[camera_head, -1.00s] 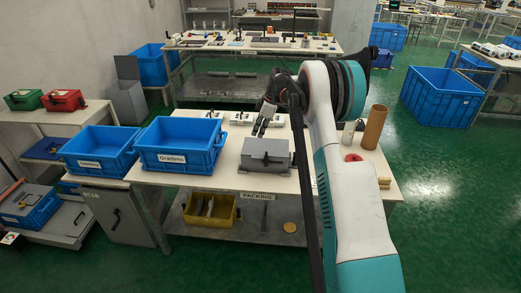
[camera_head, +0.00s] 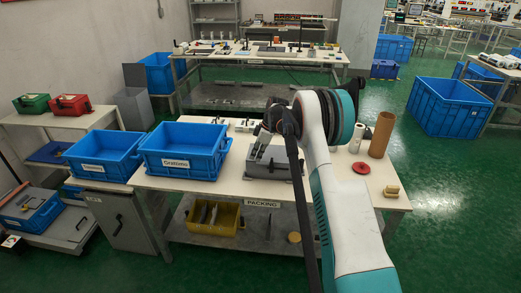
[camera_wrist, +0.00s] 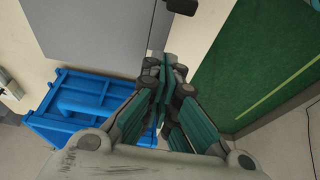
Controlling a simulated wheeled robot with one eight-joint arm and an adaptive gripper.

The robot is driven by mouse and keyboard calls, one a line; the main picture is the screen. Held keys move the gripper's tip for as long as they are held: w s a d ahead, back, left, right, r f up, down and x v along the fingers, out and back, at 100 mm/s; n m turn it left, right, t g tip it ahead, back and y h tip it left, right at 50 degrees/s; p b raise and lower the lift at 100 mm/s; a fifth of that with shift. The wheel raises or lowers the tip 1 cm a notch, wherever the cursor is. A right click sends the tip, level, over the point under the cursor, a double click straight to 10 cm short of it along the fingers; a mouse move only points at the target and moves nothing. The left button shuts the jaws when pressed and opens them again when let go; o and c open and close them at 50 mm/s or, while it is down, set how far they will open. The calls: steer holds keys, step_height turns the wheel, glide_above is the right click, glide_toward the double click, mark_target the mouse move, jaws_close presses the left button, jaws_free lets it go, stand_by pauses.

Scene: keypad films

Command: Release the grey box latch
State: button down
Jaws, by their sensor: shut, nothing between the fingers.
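The grey box (camera_head: 284,170) sits on the packing table with its lid down. It is partly behind my arm in the head view. My gripper (camera_head: 253,154) is shut and empty, tilted downward at the box's left part; I cannot tell whether it touches. In the wrist view my gripper (camera_wrist: 164,78) points toward a flat grey surface, apparently the grey box (camera_wrist: 95,28). A small dark part (camera_wrist: 183,6) sticks out at that surface's right edge; it may be the latch, but it is cut off by the frame.
A blue bin (camera_head: 182,147) stands left of the box, with another blue bin (camera_head: 103,151) beyond it. To the right are a brown tube (camera_head: 382,135), a red disc (camera_head: 361,168) and a small wooden block (camera_head: 392,191). White trays (camera_head: 245,125) lie behind the box.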

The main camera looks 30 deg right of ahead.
mark_target(274, 164)
steer(key=s+d, duration=0.1)
steer(key=s+d+b, duration=0.1)
steer(key=d, duration=0.1)
steer(key=shift+s+d+r, duration=0.1)
steer(key=shift+s+d, duration=0.05)
steer(key=shift+d, duration=0.15)
steer(key=s+d, duration=0.1)
steer(key=d, duration=0.1)
steer(key=s+d, duration=0.2)
steer(key=shift+p, duration=0.35)
